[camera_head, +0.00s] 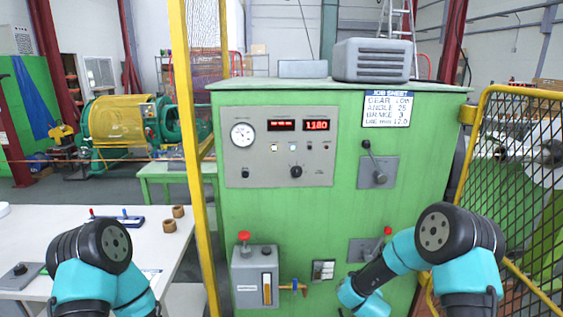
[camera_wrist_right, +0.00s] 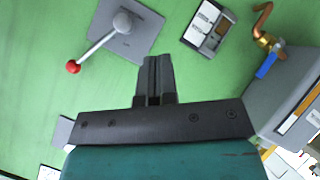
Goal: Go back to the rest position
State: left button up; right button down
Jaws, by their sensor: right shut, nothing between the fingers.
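My right gripper (camera_wrist_right: 157,75) is shut and empty in the wrist view, in front of the green cabinet face. A lever (camera_wrist_right: 98,48) with a red ball end is to its upper left, apart from the fingers. In the head view my right arm comes in from the lower right and bends toward the cabinet (camera_head: 330,210); its gripper is out of sight there. My left arm shows at the lower left, over the white table (camera_head: 60,232); its gripper does not show.
A switch plate (camera_wrist_right: 208,28) and a brass valve (camera_wrist_right: 267,50) are right of the fingers. A grey box (camera_head: 254,285) with a red knob projects from the cabinet. A yellow post (camera_head: 190,130) and a yellow mesh guard (camera_head: 515,150) flank it. Two brown cylinders (camera_head: 173,218) stand on the table.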

jog(key=s+a+f+m+g+y, duration=0.2)
jog(key=s+f+g, duration=0.1)
jog(key=s, duration=0.8)
jog(key=s+a+f+m+g+y, duration=0.2)
jog(key=s+f, duration=0.4)
jog(key=s, duration=0.4)
jog(key=s+a+f+m+g+y, duration=0.2)
jog(key=s+f+m+g, duration=0.2)
jog(key=s, duration=0.7)
jog(key=shift+s+a+f+g+y, duration=0.2)
jog(key=shift+s+g+y, duration=0.15)
jog(key=shift+g, duration=0.45)
jog(key=c, duration=1.8)
grip_release()
